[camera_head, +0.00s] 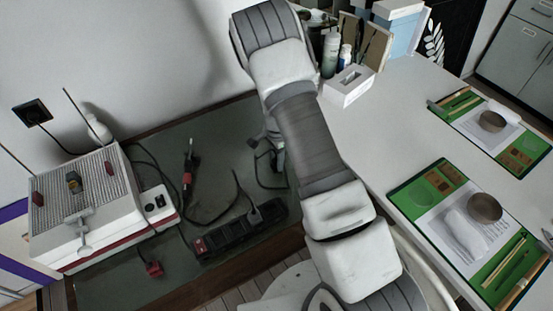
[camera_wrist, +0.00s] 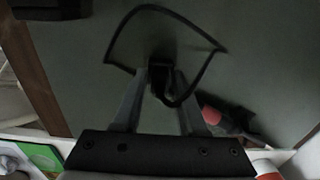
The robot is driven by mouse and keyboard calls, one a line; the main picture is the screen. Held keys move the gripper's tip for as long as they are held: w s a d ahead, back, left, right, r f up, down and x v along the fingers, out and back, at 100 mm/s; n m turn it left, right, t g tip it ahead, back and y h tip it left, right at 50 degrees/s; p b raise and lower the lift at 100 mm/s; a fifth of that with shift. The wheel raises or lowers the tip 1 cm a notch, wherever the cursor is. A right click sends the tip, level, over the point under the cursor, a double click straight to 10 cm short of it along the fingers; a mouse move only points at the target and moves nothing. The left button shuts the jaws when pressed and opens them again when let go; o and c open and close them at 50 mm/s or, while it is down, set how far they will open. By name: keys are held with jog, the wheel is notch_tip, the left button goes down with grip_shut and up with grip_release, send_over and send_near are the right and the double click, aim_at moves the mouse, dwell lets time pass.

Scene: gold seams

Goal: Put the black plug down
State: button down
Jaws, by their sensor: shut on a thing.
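The black plug (camera_wrist: 160,72) is between the two fingers of my gripper (camera_wrist: 163,88) in the wrist view, with its thin black cable looping above and to the right over the dark green mat. The fingers are shut on it. In the head view my gripper (camera_head: 273,152) hangs low over the right part of the mat (camera_head: 222,150), mostly behind my arm. The plug is hard to make out there, but its dark cable shows just below. I cannot tell whether the plug touches the mat.
A black power strip (camera_head: 240,232) lies in front, with a black plug piece in its right end. A red-and-black handheld tool (camera_head: 188,170) lies left. A white-and-red box machine (camera_head: 88,205) stands at far left. A red plug (camera_head: 154,269) lies near the front edge.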

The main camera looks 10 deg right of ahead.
jog(key=shift+f+b, duration=0.6)
jog(key=shift+c, duration=2.3)
grip_release()
